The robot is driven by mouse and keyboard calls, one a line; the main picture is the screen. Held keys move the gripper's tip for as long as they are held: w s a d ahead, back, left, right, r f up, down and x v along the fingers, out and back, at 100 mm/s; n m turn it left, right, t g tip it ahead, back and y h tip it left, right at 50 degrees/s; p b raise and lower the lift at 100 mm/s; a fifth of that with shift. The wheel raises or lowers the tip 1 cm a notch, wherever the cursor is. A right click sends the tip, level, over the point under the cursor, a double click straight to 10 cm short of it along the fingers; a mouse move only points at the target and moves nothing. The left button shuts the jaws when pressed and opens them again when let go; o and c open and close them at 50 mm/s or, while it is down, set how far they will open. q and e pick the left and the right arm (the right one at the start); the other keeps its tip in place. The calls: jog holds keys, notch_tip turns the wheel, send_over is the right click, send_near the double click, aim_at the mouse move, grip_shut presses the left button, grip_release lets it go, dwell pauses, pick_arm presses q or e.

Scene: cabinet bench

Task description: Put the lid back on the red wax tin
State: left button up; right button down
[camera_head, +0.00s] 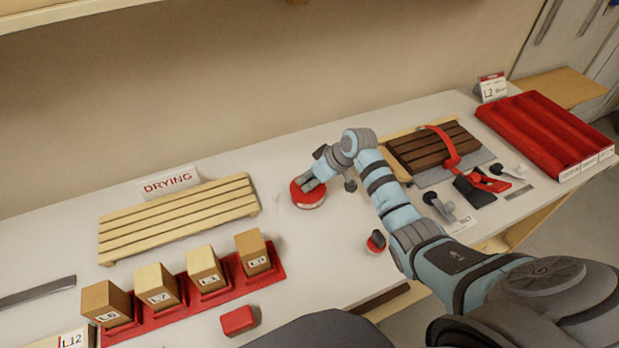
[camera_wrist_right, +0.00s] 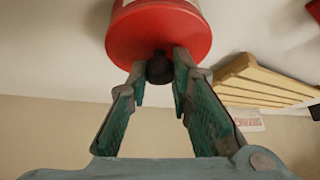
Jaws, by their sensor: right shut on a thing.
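The red wax tin (camera_head: 311,203) stands on the white bench near the middle in the head view, with a pale label on its side. My right gripper (camera_head: 309,184) is over it, pointing down. In the right wrist view, the gripper (camera_wrist_right: 160,75) is shut on the dark knob (camera_wrist_right: 159,68) of the round red lid (camera_wrist_right: 160,35). The tin's pale label shows just beyond the lid, which lines up with the tin. Whether the lid sits fully down on the tin cannot be told. My left gripper is not in view.
A slatted wooden rack (camera_head: 180,217) with a DRYING sign (camera_head: 168,182) stands left of the tin. Several labelled blocks sit in a red holder (camera_head: 190,303) in front. A small red and black object (camera_head: 376,241) lies right of the tin. A red tray (camera_head: 545,130) is far right.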

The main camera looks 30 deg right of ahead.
dwell(0.3)
jog(key=c, duration=0.9)
grip_release()
notch_tip(320, 180, up, 3)
jog(key=p, duration=0.3)
jog(key=shift+f, duration=0.2)
jog(key=shift+r, duration=2.25)
grip_shut()
jog(key=shift+f, duration=0.2)
